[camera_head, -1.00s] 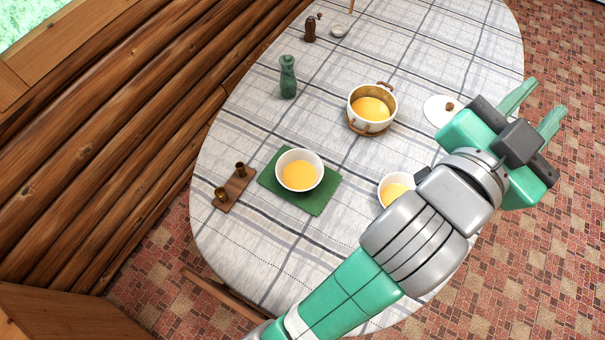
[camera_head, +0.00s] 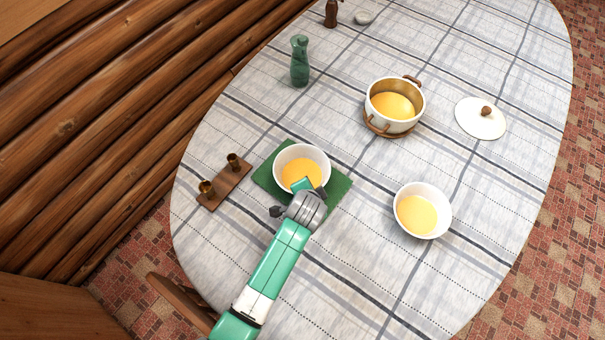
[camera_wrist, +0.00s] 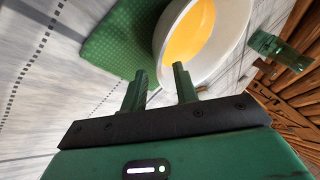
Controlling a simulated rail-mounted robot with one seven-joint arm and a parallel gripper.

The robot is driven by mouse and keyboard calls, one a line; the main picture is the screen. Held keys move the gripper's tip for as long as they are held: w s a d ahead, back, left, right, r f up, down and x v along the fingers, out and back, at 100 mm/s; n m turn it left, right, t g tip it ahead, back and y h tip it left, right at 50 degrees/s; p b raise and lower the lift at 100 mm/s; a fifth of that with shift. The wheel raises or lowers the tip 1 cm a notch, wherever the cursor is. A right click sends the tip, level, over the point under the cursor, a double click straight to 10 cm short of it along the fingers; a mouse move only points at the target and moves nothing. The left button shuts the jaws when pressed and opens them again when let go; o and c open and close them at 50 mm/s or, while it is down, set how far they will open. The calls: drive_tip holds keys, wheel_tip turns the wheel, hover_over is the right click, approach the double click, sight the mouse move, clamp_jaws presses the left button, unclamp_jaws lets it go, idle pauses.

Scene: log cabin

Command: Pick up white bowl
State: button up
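A white bowl (camera_head: 301,152) of yellow-orange contents stands on a green mat (camera_head: 335,192) on the table. It also shows in the wrist view (camera_wrist: 236,45), just beyond my fingers. A second white bowl (camera_head: 443,196) with similar contents stands on bare cloth to the right. My gripper (camera_head: 310,187) is at the near edge of the bowl on the mat and hides part of it. In the wrist view my gripper (camera_wrist: 160,72) has its two fingers apart, with the bowl's rim close to the right finger. I cannot tell whether they touch.
A wooden holder with small brass cups (camera_head: 226,185) lies left of the mat. A green bottle (camera_head: 300,62), a pot (camera_head: 395,127) and a white lid (camera_head: 480,121) stand farther back. Bare cloth lies between the two bowls.

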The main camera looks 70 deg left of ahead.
drive_tip(key=shift+w+a+f, duration=0.3)
drive_tip(key=shift+a+f, duration=0.1)
drive_tip(key=shift+f, duration=0.15)
drive_tip(key=b+x, duration=0.2)
drive_tip(key=x, duration=0.3)
drive_tip(key=shift+w+r, duration=0.1)
drive_tip(key=shift+w, duration=0.05)
drive_tip(key=shift+c, duration=0.4)
drive_tip(key=shift+r, duration=0.1)
clamp_jaws()
